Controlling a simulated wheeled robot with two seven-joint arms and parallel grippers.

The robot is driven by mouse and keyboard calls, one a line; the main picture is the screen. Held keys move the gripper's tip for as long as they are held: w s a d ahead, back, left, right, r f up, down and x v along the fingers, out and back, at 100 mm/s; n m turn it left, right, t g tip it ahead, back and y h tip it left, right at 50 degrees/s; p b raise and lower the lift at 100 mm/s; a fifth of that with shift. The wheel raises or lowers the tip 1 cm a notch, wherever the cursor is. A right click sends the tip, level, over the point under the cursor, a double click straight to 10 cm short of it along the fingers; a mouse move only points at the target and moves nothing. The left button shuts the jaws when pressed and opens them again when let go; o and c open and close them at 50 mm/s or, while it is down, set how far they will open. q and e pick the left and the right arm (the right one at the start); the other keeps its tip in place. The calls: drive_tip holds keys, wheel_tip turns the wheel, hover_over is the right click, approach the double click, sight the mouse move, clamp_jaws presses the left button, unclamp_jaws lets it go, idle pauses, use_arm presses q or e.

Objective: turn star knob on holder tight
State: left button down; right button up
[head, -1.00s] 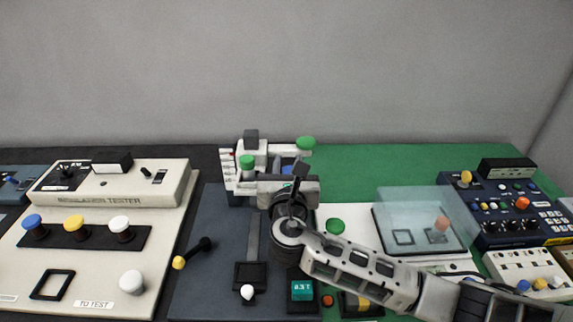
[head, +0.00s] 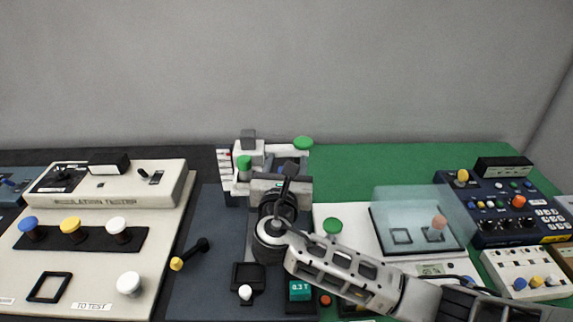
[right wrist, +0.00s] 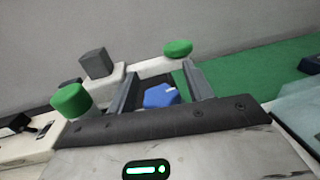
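The holder is a white frame (head: 228,170) at the back of the dark grey mat, with a green knob (head: 244,165) at its left and a flat green knob (head: 303,142) at its back right. A blue, lobed knob (right wrist: 161,95), which looks like the star knob, shows in the right wrist view; only a little blue shows in the head view. My right gripper (right wrist: 160,88) is open at the holder, one finger on each side of the blue knob with visible gaps. Whether the fingers reach the knob's depth cannot be told. My left gripper is not in view.
A grey block (head: 248,136) tops the holder. The insulation tester (head: 110,200) stands at left. A yellow-tipped black handle (head: 190,254) lies on the mat. A clear cover (head: 415,215) and a dark blue control box (head: 500,210) stand at right. Green table is free behind.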

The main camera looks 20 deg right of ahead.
drive_tip(key=b+v, duration=0.1)
drive_tip(key=v, duration=1.5)
drive_tip(key=shift+b, duration=0.3)
